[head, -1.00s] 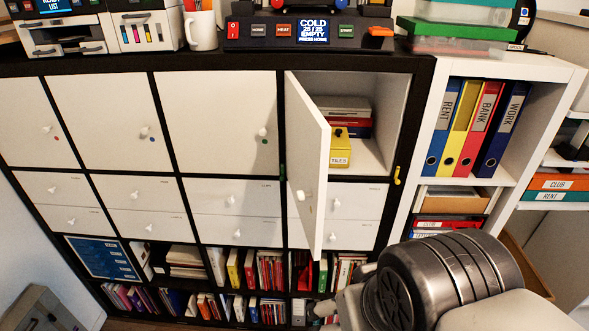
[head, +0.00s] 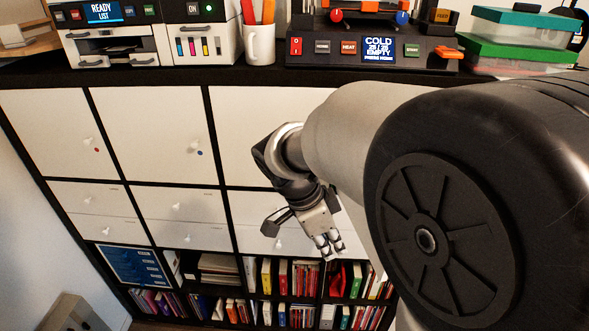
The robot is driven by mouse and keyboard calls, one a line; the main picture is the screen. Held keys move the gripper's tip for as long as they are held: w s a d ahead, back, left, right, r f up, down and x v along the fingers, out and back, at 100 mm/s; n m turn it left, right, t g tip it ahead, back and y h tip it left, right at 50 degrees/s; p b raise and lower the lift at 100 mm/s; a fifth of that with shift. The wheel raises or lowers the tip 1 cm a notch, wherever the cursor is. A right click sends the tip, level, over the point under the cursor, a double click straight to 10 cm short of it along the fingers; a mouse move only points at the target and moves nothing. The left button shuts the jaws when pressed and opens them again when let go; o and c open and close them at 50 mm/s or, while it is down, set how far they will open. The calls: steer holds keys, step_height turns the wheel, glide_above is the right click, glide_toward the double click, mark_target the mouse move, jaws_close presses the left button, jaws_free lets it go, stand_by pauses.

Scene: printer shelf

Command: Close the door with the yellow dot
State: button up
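The open door and its cabinet compartment are hidden behind my arm in the head view. No yellow dot is visible now. My gripper (head: 329,245) hangs in front of the lower part of the shelf unit, pointing down, with nothing seen in it. Its fingertips are small and close together, so its opening is unclear. The closed door with a red dot (head: 65,130) and the closed door with a blue dot (head: 150,130) are at the left. A third closed white door (head: 250,115) is partly covered by my arm.
White drawers (head: 180,205) and shelves of books sit below the doors. On top stand printers (head: 105,35), a white mug (head: 259,45), a dark machine with a display (head: 375,50) and stacked boxes (head: 515,45). A grey object (head: 70,312) stands at lower left.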

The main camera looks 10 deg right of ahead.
steer(key=b+x, duration=0.2)
steer(key=x, duration=0.8)
steer(key=shift+s+d, duration=0.1)
steer(key=shift+s, duration=0.05)
jaws_close()
steer(key=d, duration=0.3)
steer(key=shift+d+r, duration=0.2)
steer(key=shift+d, duration=0.2)
steer(key=shift+d, duration=0.15)
